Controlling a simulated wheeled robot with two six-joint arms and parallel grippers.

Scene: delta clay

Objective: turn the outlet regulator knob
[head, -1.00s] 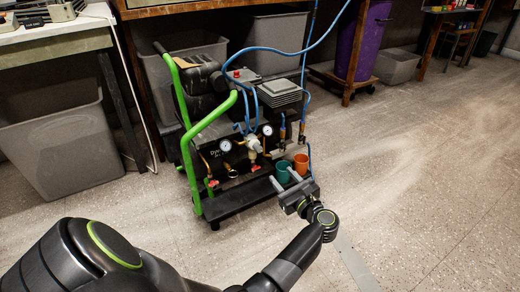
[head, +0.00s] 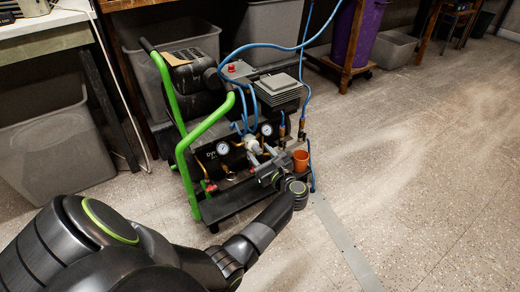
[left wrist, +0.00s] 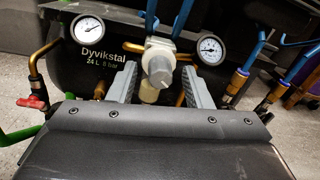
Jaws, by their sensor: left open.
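The outlet regulator (head: 251,143) is a pale body with a knob on the front of the black compressor, between two round gauges. In the left wrist view its grey knob (left wrist: 159,69) faces me, with a cream bowl below it. My left gripper (head: 261,158) is open, close in front of the regulator. In the left wrist view its two grey fingers (left wrist: 158,78) stand left and right of the regulator, with the knob showing between and slightly above them. I cannot tell whether either finger touches it. My right gripper is not in view.
Gauges flank the regulator on the left (left wrist: 88,29) and right (left wrist: 210,49). A red valve handle (left wrist: 32,102) sits lower left, and blue hoses (head: 243,98) hang above. An orange cup (head: 300,160) stands on the cart's right side. The floor in front is clear.

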